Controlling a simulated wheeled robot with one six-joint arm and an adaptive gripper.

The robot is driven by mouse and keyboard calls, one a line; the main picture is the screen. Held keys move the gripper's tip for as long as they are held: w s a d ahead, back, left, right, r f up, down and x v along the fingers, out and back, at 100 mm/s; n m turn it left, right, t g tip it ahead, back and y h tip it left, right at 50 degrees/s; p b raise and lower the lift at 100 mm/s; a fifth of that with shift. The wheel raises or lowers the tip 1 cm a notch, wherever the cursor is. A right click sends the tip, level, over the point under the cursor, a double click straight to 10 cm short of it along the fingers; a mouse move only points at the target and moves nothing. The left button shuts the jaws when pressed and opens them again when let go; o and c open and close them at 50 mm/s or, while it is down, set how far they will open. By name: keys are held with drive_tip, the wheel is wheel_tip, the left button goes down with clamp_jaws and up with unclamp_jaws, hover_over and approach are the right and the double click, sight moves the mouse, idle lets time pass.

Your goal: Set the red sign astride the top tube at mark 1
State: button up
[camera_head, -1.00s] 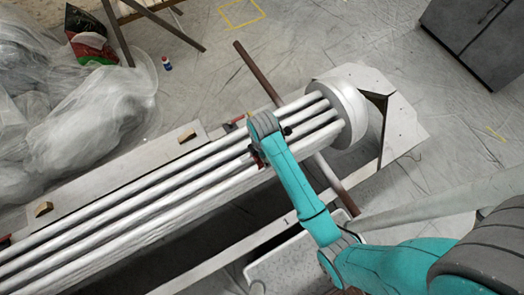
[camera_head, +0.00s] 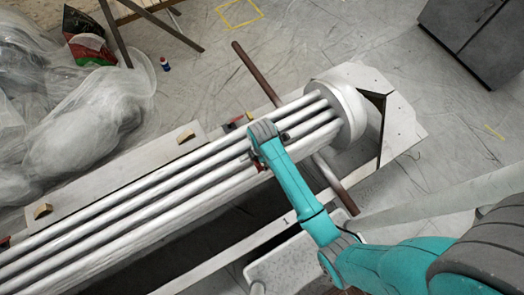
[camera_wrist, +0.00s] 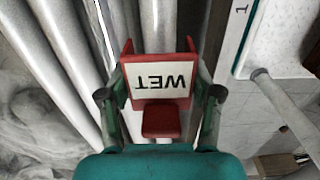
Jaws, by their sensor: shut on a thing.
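My gripper (camera_wrist: 161,100) is shut on the red sign (camera_wrist: 162,121), with a finger at each side. The sign has a white panel reading WET, upside down in the wrist view. Silver tubes (camera_wrist: 158,22) run behind it; whether it touches one cannot be told. A mark 1 (camera_wrist: 241,9) shows on a pale strip to the right of the sign. In the head view my gripper (camera_head: 260,152) is over the tube bundle (camera_head: 150,212), left of its round end cap; only small red bits of the sign show beneath it.
A brown bar (camera_head: 257,75) crosses under the bundle. Wooden blocks (camera_head: 186,137) sit on the pale board alongside. Crumpled clear sheeting (camera_head: 100,120) lies at left. A dark cabinet (camera_head: 475,35) stands at upper right. The floor at top centre is mostly open.

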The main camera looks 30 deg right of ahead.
drive_tip(key=shift+f, duration=1.7)
drive_tip(key=shift+r, duration=0.15)
drive_tip(key=shift+r, duration=1.3)
drive_tip(key=shift+f, duration=1.4)
drive_tip(key=shift+r, duration=3.5)
